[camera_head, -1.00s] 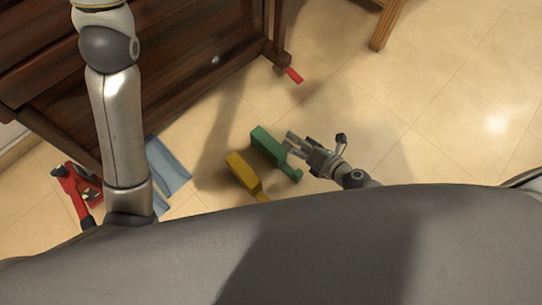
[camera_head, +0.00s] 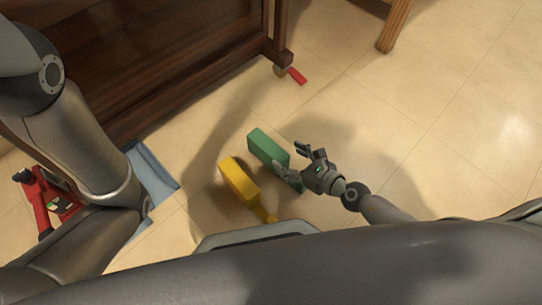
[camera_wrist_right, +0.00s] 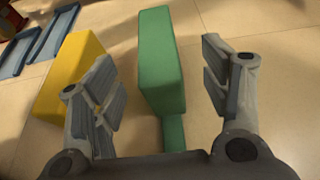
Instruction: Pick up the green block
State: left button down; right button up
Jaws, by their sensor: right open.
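The green block (camera_head: 267,147) lies on the tiled floor in the head view, a long block with a narrower end piece toward my right gripper. My right gripper (camera_head: 292,158) is at its right and near end, with the fingers spread. In the right wrist view the green block (camera_wrist_right: 162,62) lies ahead between the two open fingers of the right gripper (camera_wrist_right: 165,85), with a gap on each side. Its narrow end points at the palm. My left arm (camera_head: 80,150) comes in at the left of the head view, but its gripper is not visible.
A yellow block (camera_head: 238,180) of similar shape lies left of the green one, close to the left finger in the wrist view. Blue (camera_head: 152,175) and red (camera_head: 38,200) items lie at the left. A dark wooden piano (camera_head: 190,60) stands behind. The floor at right is clear.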

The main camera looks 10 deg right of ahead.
aim_at(272, 149)
jog(key=x, duration=0.3)
jog(key=shift+w+a, duration=0.15)
jog(key=shift+a, duration=0.05)
jog(key=b+x, duration=0.2)
jog(key=x, duration=0.3)
jog(key=shift+a, duration=0.1)
jog(key=shift+r, duration=0.1)
jog(key=c, duration=1.4)
